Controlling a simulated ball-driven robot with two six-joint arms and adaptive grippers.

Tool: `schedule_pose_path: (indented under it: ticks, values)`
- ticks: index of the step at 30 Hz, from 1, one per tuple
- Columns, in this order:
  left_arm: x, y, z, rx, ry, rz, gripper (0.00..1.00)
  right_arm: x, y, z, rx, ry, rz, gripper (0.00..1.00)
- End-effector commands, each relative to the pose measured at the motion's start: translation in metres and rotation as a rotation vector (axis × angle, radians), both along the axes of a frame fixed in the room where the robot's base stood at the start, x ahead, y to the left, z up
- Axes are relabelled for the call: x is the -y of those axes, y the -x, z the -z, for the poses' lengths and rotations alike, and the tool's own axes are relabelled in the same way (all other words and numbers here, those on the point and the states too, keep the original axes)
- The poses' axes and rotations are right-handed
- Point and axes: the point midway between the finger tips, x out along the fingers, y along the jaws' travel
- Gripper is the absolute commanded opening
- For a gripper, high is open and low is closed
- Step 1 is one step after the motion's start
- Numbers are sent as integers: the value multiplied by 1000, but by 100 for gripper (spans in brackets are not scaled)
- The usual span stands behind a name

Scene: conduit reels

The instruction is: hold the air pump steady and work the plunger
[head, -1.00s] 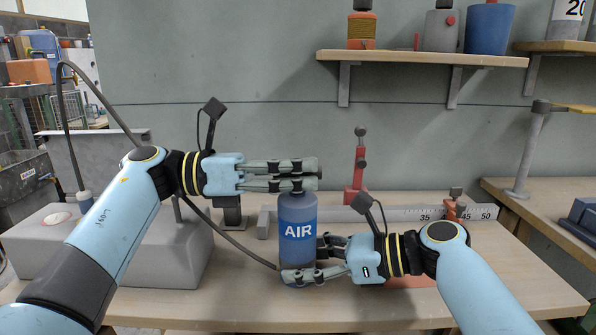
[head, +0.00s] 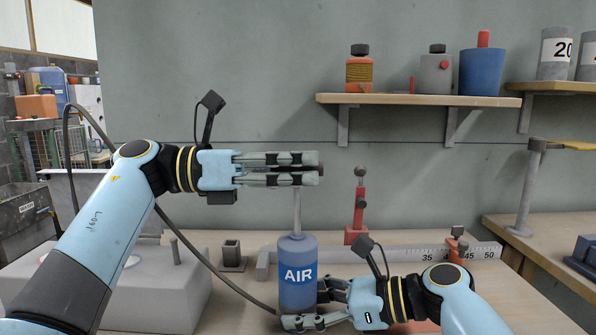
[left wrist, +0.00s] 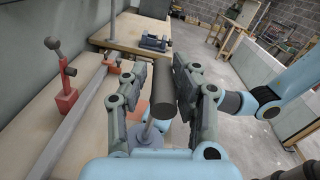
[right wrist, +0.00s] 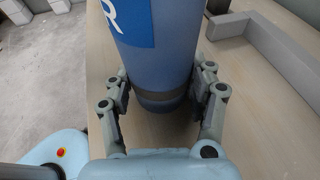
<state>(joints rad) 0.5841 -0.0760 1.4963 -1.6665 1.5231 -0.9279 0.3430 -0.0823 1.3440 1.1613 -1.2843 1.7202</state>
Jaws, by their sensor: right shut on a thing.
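The blue air pump (head: 297,258) with the AIR label stands upright on the bench in the head view. Its thin grey plunger rod (head: 297,212) rises well clear of the top. My left gripper (head: 318,168) is level above the pump, shut on the dark plunger handle (left wrist: 164,95), which lies between its fingers in the left wrist view. My right gripper (head: 307,303) is shut around the lower body of the pump. In the right wrist view the pump (right wrist: 165,55) stands between the fingers, its base on the bench.
A hose (head: 215,270) runs down to the pump from the left. A long grey rule (head: 400,256) and a red stand (head: 357,215) lie behind the pump. A grey block (head: 160,290) stands at left. A wooden shelf (head: 410,99) holds containers above.

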Motion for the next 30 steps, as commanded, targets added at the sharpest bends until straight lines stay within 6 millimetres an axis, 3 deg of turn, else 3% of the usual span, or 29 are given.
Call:
schedule_pose_path:
  ticks: [3,14,30]
  values:
    - [0,0,0,0,0,2,44,0,0,1,-3,1,1,38]
    - [-6,0,1,0,-2,0,44,0,0,1,-2,0,1,38]
    - [-109,4,2,-1,-3,0,44,0,0,0,-1,0,0,38]
